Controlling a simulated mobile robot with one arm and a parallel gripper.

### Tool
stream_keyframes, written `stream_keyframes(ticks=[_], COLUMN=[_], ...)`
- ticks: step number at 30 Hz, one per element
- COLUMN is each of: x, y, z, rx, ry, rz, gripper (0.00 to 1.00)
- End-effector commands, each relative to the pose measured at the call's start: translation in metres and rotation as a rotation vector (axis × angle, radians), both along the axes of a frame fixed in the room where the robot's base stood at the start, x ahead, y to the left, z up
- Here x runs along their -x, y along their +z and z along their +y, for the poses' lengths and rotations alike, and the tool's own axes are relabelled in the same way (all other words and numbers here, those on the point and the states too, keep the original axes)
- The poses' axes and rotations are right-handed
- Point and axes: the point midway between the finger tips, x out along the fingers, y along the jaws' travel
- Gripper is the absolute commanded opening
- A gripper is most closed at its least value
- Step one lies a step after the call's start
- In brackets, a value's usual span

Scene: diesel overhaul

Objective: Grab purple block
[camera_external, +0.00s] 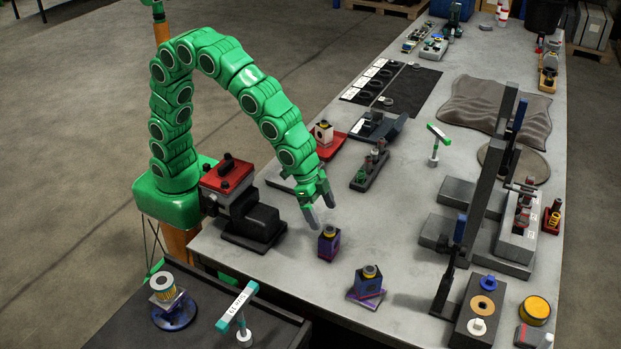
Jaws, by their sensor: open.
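The purple block (328,245) stands upright on the grey table near its front left part, with a yellow ring and dark knob on top. A second, bluish-purple block (368,282) with a similar top sits on a flat purple plate to the right and nearer the camera. My gripper (320,213) hangs from the green arm, open and pointing down, just above and slightly left of the first purple block. Nothing shows between its fingers. I cannot tell the exact gap between the fingertips and the block.
A red-topped grey machine (228,176) stands left of my gripper. A tall dark bar frame (483,185) rises at the right. A rack of small parts (370,165) lies behind. The table (400,230) between is clear.

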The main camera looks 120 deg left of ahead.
Motion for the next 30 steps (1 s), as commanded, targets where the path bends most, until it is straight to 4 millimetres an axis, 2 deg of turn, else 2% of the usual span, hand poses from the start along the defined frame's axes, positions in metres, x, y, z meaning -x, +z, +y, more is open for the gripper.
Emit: stream_keyframes(ticks=[1,12,20,30], x=[0.001,-0.009,-0.013,-0.027], y=[-0.008,-0.034,-0.045,-0.08], z=[0.0,0.0,-0.001,-0.002], rx=[0.0,0.0,0.0,0.0], ry=[0.0,0.0,0.0,0.001], rz=[0.003,0.001,0.0,0.001], gripper=[0.94,0.94,0.94,0.94])
